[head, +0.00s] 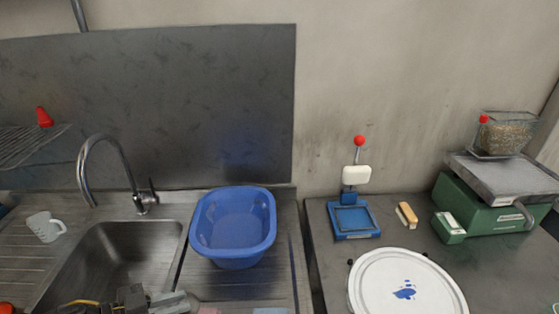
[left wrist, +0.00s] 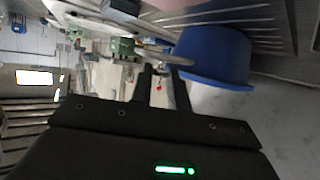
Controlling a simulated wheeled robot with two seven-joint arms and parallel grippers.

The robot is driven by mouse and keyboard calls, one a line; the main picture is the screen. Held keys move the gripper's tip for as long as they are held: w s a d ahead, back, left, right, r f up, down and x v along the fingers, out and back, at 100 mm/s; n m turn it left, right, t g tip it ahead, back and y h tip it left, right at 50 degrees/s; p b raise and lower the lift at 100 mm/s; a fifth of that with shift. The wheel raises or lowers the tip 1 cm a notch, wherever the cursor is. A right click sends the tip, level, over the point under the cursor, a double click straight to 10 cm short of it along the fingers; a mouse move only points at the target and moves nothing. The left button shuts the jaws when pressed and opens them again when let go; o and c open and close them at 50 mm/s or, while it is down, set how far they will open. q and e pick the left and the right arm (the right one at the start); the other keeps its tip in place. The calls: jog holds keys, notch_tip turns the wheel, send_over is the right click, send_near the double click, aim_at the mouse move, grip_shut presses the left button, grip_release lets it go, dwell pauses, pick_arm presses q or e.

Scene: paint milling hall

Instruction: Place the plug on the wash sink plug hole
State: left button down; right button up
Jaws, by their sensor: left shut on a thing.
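The steel wash sink (head: 112,250) is at the left of the head view, under a curved tap (head: 122,165). Its plug hole is not visible. My left gripper (head: 165,301) is at the bottom edge of the head view, over the near right part of the sink, and is partly cut off. Its fingers also show in the left wrist view (left wrist: 164,75), close together. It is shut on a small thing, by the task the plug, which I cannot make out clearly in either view. My right gripper is in neither view.
A blue tub (head: 235,225) stands on the drainboard right of the sink and shows in the left wrist view (left wrist: 212,55). A blue stand (head: 353,220), white lid (head: 405,285) and green scale (head: 480,208) are on the right table.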

pick_arm(q)
jog(key=w+r+b, duration=0.2)
jog(key=w+r, duration=0.1)
jog(key=w, duration=0.3)
jog(key=shift+w+d+r+t, duration=0.15)
jog(key=shift+w+r+t, duration=0.05)
jog(key=shift+t, duration=0.1)
dwell(0.3)
jog(key=f+n+t+y, duration=0.1)
jog(key=f+n, duration=0.1)
jog(key=s+f+n+t+y, duration=0.1)
jog(key=y, duration=0.1)
jog(key=f+n+t+y, duration=0.1)
jog(key=f+n+y, duration=0.1)
jog(key=shift+s+f+n+t, duration=0.3)
jog(key=shift+s+f+t, duration=0.05)
jog(key=shift+t, duration=0.05)
jog(key=shift+f, duration=0.1)
